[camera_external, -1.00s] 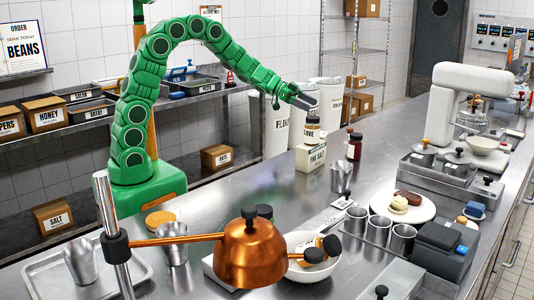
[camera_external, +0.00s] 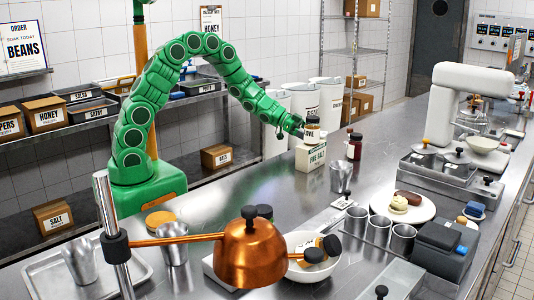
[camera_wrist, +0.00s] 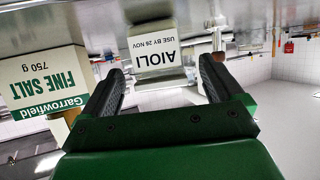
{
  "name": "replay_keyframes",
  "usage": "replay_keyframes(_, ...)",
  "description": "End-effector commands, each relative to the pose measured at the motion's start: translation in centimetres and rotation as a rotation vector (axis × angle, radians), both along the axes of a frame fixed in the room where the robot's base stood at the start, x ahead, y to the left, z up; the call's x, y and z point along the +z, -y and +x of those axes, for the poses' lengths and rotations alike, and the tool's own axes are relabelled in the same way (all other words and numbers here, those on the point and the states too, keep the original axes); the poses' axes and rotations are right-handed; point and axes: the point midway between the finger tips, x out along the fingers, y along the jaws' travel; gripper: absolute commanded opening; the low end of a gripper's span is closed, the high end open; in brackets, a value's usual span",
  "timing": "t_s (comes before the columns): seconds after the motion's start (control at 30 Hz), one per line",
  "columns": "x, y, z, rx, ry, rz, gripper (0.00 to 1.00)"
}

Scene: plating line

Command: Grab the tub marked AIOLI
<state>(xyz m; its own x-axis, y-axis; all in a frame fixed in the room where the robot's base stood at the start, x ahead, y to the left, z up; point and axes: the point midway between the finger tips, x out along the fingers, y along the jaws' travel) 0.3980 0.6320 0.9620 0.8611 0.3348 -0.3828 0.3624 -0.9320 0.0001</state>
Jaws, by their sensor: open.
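The AIOLI tub (camera_wrist: 155,42) is a pale tub with a white label, seen upside down in the wrist view. It stands just beyond my gripper (camera_wrist: 160,70), lined up with the gap between the two dark fingers. The fingers are open with nothing visible held between them, and I cannot tell whether the tub reaches between the tips. In the external view my gripper (camera_external: 301,133) is low, beside a salt box with a jar on it. I cannot make out the tub there; the box or arm seems to hide it.
The FINE SALT box (camera_external: 310,157) stands close by and shows at left in the wrist view (camera_wrist: 42,82). A dark-lidded jar (camera_external: 313,131) sits on it. A red jar (camera_external: 354,147) is to its right. A metal cup (camera_external: 341,176) stands in front.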

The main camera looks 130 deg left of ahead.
Motion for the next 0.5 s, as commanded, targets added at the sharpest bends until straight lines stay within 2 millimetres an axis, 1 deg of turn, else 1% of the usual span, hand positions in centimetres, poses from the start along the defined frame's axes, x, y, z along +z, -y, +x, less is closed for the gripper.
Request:
replay_keyframes(0.23, -0.2, -0.5, 1.4, -0.001, 0.002, 0.003, 0.94)
replay_keyframes(0.5, -1.1, -1.3, 4.1, -0.001, 0.000, -0.002, 0.94)
